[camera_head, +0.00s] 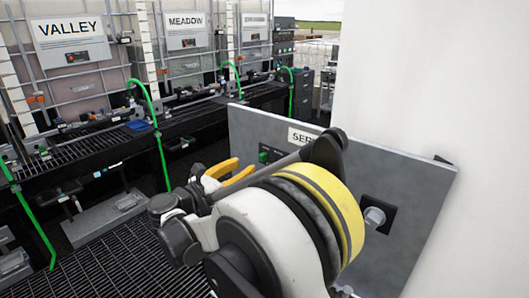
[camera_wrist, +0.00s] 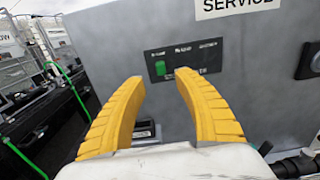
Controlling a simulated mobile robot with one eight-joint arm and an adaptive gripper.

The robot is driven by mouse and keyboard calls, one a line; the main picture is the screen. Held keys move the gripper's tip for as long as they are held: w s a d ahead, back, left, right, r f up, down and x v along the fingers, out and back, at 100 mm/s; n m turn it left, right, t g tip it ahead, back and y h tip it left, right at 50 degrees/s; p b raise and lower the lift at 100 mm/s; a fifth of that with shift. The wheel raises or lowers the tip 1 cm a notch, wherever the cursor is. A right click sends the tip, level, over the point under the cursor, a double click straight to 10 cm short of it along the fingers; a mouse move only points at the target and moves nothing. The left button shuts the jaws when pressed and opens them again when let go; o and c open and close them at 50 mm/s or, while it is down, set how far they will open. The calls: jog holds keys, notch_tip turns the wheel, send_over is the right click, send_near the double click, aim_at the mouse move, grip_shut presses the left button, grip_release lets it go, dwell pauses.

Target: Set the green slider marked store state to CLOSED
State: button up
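The green slider (camera_wrist: 160,68) sits at the left end of a dark label plate (camera_wrist: 190,59) on the grey service panel (camera_wrist: 240,105). Three small labels run along the top of the plate, too blurred to read surely. The slider is under the leftmost one. In the head view the slider (camera_head: 263,156) shows small, just beyond my gripper (camera_head: 236,171). My gripper's yellow fingers are open and empty, also in the wrist view (camera_wrist: 160,76). The slider appears between the two fingertips, with the fingers short of the panel. The right finger hides part of the plate.
A SERVICE sign (camera_wrist: 236,6) is above the plate. A dark square fitting with a round knob (camera_head: 375,216) is on the panel's right. Caged totes with signs such as VALLEY (camera_head: 70,38) and green hoses (camera_head: 158,135) stand at left. A white wall (camera_head: 440,80) rises at right.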

aim_at(260, 157)
jog(key=b+x, duration=0.1)
jog(key=x, duration=0.8)
grip_shut()
